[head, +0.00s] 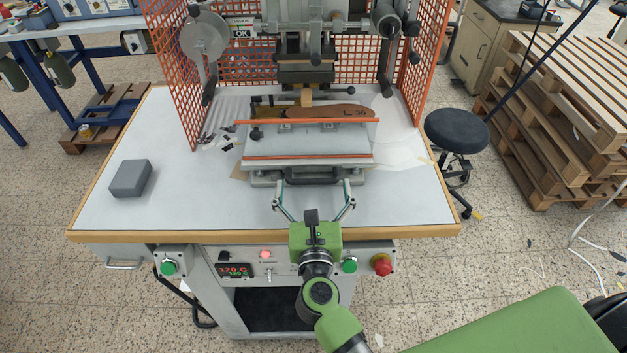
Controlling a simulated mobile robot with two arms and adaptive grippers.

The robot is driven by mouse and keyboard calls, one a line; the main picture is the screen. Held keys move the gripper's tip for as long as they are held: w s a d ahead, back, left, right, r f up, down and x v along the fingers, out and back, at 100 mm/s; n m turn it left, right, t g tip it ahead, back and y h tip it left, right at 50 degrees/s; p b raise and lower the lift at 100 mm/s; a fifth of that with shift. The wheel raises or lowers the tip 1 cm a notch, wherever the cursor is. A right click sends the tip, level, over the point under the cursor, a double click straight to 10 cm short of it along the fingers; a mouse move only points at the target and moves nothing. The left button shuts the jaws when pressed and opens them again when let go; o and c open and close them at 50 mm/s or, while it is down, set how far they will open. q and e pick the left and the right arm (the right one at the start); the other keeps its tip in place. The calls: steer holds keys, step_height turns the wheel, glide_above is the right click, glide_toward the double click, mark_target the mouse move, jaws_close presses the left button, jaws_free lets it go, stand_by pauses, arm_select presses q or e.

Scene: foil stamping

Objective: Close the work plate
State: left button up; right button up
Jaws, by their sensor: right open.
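The work plate (310,145) is a pale metal plate with orange strips along its far and near edges. It sits at the middle of the press, in front of the stamping head (306,72). A brown sole-shaped piece marked "L 36" (330,112) lies behind the far orange strip, partly under the head. My right gripper (314,190) is green, with its two fingers spread wide and empty. Its fingertips are at the plate's near edge; I cannot tell if they touch it. My left gripper is out of view.
Orange mesh guards (171,70) flank the press. A grey block (131,178) lies on the white table (200,205) at left. Below the front edge are a lit display (234,269) and a red stop button (381,264). A stool (457,131) and pallets (555,110) stand at right.

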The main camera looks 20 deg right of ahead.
steer(key=v, duration=1)
steer(key=shift+s, duration=0.2)
steer(key=shift+r, duration=0.1)
